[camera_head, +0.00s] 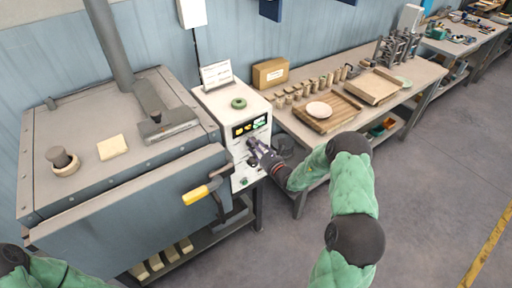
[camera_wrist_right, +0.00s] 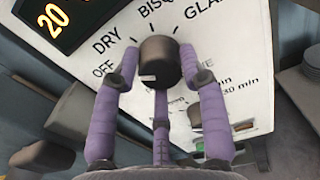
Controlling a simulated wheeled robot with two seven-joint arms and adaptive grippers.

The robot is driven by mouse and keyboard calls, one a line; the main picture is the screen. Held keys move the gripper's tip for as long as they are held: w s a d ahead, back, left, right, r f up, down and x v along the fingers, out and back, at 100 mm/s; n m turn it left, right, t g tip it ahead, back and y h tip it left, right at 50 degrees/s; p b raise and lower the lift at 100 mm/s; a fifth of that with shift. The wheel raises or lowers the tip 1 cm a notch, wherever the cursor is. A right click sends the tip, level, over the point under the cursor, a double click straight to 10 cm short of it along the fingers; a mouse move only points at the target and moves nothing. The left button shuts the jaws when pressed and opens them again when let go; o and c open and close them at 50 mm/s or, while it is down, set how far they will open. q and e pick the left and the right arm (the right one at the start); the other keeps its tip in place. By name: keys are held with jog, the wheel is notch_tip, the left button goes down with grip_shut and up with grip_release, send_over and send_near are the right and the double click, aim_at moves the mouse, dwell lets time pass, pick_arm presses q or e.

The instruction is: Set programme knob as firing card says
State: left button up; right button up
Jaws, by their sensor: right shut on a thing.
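The programme knob (camera_wrist_right: 158,60) is a dark round knob on a white panel (camera_wrist_right: 240,60) in the right wrist view. Around it I read OFF, DRY, the start of BISQ and GLA; another label to the right is partly hidden. A small pale mark shows on the knob's lower left, but I cannot tell which label it points to. My right gripper (camera_wrist_right: 157,72) has its purple fingers closed around the knob; it also shows at the panel in the head view (camera_head: 255,150). A white card (camera_head: 216,75) stands on the control box (camera_head: 212,100); its writing is too small to read.
The big grey kiln (camera_head: 120,185) with a yellow-ended handle (camera_head: 197,194) stands left of the control box. A green ring (camera_head: 238,103) lies on the box. A lit display (camera_wrist_right: 52,22) is above the knob. A bench (camera_head: 290,122) with pots and boards stands right.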

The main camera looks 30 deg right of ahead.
jog(key=m+p, duration=0.5)
jog(key=m, duration=1)
jog(key=shift+m+p, duration=0.3)
jog(key=shift+m, duration=0.1)
dwell(0.4)
jog(key=o, duration=1.2)
jog(key=shift+c, duration=0.2)
